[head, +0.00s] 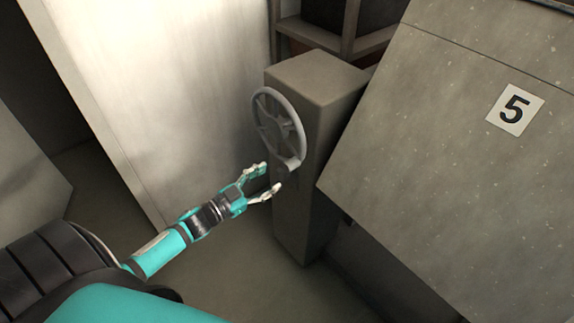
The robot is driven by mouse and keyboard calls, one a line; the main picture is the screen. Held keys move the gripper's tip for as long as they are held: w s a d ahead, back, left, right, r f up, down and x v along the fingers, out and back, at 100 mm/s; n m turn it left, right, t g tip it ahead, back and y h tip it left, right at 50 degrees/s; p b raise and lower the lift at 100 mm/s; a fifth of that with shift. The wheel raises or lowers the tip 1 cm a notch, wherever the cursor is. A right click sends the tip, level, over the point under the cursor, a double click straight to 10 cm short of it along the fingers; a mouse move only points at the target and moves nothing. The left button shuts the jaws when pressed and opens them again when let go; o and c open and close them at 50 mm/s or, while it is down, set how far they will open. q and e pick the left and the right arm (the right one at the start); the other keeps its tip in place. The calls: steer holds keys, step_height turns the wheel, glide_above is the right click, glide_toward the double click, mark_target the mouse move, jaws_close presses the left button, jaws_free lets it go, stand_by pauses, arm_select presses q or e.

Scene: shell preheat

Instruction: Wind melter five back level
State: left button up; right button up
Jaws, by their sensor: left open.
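A grey handwheel (279,128) with spokes is mounted on the left face of a square grey post (316,105). A large grey body, melter five (430,150), stands to the right of the post, its face tilted in the picture. It bears a white plate with a black 5 (515,109). My left gripper (271,178) is open, its fingertips at the lower part of the wheel's rim, near a dark piece there. I cannot tell whether the fingers touch it. My right gripper is not in view.
A pale upright panel (165,85) stands to the left of the post and behind my left arm. A dark shelf-like frame (345,30) is behind the post. Bare floor (240,265) shows below my left gripper.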

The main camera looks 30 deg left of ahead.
mark_target(286, 168)
arm_select(q)
steer(key=x, duration=0.7)
steer(key=shift+w+d, duration=0.1)
steer(key=shift+w, duration=0.2)
steer(key=shift+c, duration=0.4)
jaws_close()
